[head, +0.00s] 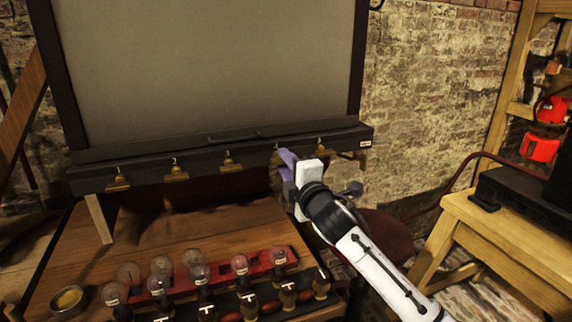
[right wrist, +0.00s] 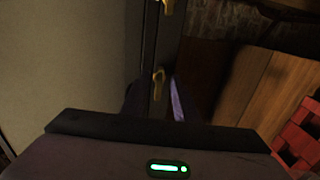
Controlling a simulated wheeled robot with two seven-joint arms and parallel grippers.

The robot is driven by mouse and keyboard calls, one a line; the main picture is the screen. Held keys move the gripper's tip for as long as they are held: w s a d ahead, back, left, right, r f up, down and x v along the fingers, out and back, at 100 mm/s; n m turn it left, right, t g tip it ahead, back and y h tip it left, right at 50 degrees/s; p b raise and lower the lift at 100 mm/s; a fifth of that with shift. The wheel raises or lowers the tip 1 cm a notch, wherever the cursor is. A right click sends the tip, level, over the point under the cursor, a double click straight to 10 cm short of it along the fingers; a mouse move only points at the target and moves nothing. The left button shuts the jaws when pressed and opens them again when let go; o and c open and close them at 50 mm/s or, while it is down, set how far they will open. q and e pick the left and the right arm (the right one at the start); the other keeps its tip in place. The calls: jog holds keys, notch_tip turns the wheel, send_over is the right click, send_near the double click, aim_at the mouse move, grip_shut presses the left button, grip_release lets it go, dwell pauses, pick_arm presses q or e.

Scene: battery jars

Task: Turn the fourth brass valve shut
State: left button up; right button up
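A row of brass valves runs along the front of a black ledge (head: 150,167) under a large grey panel. From the left, the first (head: 118,183), second (head: 177,172) and third (head: 230,164) show clearly. The fourth brass valve (head: 276,156) is mostly hidden behind my right gripper (head: 287,170). The fifth (head: 322,145) is to its right. In the right wrist view, a brass valve (right wrist: 158,84) shows just beyond and between the two parted fingers of my right gripper (right wrist: 155,103). I cannot tell whether they touch it. My left gripper is not in view.
Below the ledge, a wooden bench (head: 190,225) carries several glass bulbs in a red rack (head: 260,264), with dark jars in front. A round tin (head: 69,301) stands at the left. A wooden table (head: 500,235) stands at the right.

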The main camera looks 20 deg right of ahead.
jog(key=s+b, duration=0.1)
jog(key=s, duration=0.9)
jog(key=shift+s+d, duration=0.2)
